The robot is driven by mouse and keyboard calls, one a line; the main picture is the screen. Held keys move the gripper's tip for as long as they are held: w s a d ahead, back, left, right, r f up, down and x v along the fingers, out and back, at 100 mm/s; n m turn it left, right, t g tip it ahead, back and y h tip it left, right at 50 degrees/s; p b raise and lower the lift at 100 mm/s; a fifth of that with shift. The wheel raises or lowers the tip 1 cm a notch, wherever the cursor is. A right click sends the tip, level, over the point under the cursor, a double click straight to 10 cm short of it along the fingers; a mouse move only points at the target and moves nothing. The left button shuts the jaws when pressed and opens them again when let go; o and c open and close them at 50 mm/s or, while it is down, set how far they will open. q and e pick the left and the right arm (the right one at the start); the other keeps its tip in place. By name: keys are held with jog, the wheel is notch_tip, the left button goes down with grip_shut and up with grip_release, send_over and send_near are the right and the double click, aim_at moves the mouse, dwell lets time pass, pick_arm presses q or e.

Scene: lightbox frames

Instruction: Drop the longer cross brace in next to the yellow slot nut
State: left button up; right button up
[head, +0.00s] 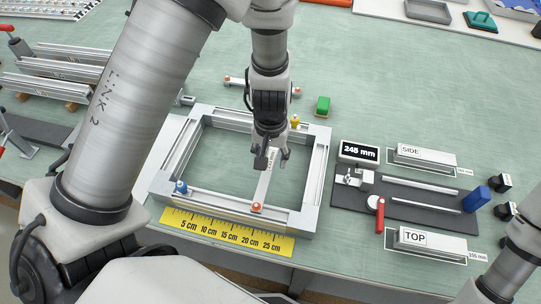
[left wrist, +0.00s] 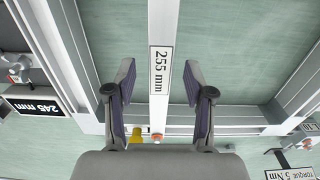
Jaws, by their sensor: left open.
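A long silver cross brace (head: 263,188) labelled 255 mm lies across the inside of the aluminium frame (head: 311,188). Its orange near end rests at the near rail. In the left wrist view the brace (left wrist: 159,25) runs between my fingers, and its red-capped far end is beside the yellow slot nut (left wrist: 136,137). The yellow slot nut (head: 294,121) is on the far rail. My left gripper (head: 273,158) is open, with a finger on each side of the brace and gaps visible. Another brace (head: 262,87) with red ends lies behind the frame, partly hidden. My right gripper is out of view.
A blue nut (head: 181,187) sits at the frame's left near corner. A yellow ruler (head: 228,233) lies along the near side. A green block (head: 322,106) stands behind the frame. A dark fixture (head: 390,208) and a 245 mm display (head: 359,152) are at right.

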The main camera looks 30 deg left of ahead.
aim_at(270, 161)
pick_arm(q)
notch_tip(270, 161, up, 12)
jog(key=shift+f, duration=0.25)
jog(key=shift+s+f, duration=0.1)
dwell(0.4)
